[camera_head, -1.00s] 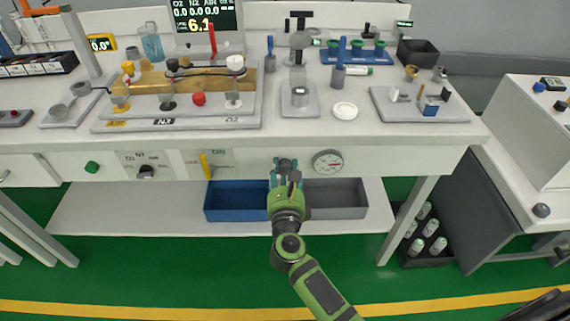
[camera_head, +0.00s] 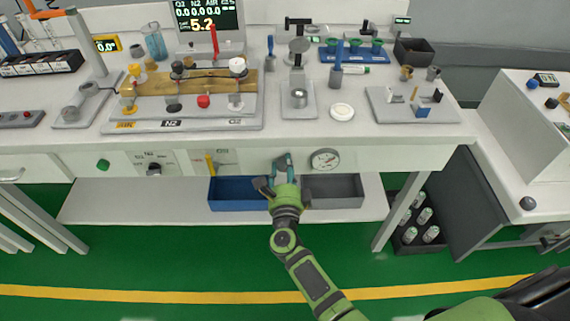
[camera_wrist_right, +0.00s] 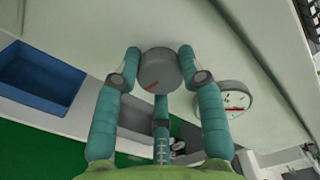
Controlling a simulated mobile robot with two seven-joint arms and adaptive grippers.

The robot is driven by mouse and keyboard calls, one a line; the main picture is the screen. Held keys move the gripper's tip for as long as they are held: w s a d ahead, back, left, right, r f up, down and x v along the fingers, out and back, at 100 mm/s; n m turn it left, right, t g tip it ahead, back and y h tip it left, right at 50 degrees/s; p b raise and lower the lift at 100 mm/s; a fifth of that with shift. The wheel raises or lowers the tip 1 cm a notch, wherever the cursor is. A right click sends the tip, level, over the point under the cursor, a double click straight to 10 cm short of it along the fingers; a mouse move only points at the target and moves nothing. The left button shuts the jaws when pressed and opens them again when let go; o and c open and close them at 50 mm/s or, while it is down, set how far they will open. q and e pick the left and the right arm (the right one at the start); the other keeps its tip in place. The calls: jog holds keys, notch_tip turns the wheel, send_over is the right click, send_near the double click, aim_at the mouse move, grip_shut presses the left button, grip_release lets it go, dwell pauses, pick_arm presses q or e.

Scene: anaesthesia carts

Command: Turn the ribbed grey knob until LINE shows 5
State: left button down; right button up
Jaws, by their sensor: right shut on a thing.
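The ribbed grey knob (camera_wrist_right: 158,68) is on the pale cart front in the right wrist view, with a red mark on its face. The fingers of my right gripper (camera_wrist_right: 160,70) are closed around it. In the head view my right gripper (camera_head: 284,166) is at the front panel and hides the knob. The dark display (camera_head: 207,16) at the back of the cart shows a large 5.2; its small label is hard to read. My left gripper is not in view.
A round dial gauge (camera_head: 325,159) is just right of the gripper. A blue bin (camera_head: 235,204) and a grey bin (camera_head: 340,203) are on the shelf below. A small black knob (camera_head: 154,169) and a yellow lever (camera_head: 210,160) are further left on the panel.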

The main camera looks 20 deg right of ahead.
jog(key=shift+w+a+r+n, duration=0.15)
jog(key=shift+r+n, duration=0.15)
jog(key=shift+n, duration=0.5)
jog(key=o, duration=1.1)
jog(key=shift+o, duration=0.2)
jog(key=shift+a+f, duration=0.1)
jog(key=shift+f, duration=0.05)
jog(key=shift+f, duration=0.1)
jog(key=shift+s, duration=0.4)
jog(key=v, duration=1.1)
